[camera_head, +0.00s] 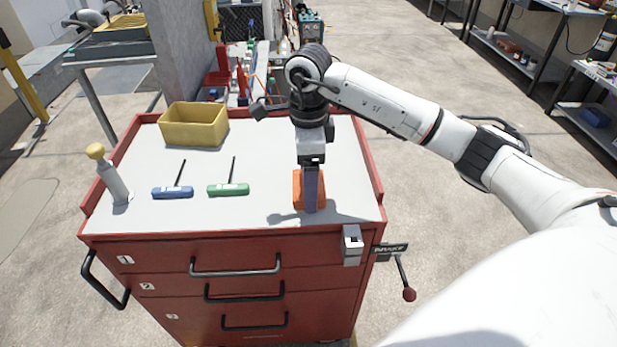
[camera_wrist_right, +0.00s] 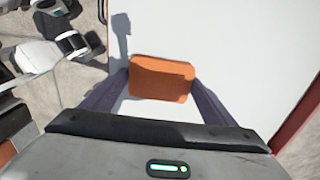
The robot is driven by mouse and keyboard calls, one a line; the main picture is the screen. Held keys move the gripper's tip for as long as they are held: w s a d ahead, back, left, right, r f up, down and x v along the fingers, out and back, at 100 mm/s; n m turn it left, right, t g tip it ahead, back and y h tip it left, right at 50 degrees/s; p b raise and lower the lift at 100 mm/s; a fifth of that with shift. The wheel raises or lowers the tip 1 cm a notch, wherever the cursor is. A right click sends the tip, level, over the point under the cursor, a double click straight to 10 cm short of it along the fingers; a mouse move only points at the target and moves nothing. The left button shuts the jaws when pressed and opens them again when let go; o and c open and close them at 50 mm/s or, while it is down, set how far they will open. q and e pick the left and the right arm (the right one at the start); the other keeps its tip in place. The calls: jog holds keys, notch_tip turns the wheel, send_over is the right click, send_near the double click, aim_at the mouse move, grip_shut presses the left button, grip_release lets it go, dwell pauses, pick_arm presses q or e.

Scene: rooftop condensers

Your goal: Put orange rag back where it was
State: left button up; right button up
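The orange rag (camera_head: 298,192) is a folded block near the right front part of the white top of the red tool cabinet (camera_head: 240,215). My right gripper (camera_head: 311,208) points straight down there, and its dark finger covers part of the rag. In the right wrist view the rag (camera_wrist_right: 162,78) sits between the two fingertips, which lie against its left and right edges. I cannot tell whether the rag rests on the top or hangs just above it. My left gripper is not in view.
On the cabinet top are a yellow bin (camera_head: 194,125), a blue T-handle tool (camera_head: 173,192), a green T-handle tool (camera_head: 229,189) and a grey bottle with a yellow cap (camera_head: 115,182).

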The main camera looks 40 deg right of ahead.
jog(key=o, duration=0.3)
jog(key=shift+r, duration=0.15)
notch_tip(320, 180, up, 12)
jog(key=shift+p, duration=0.3)
dwell(0.6)
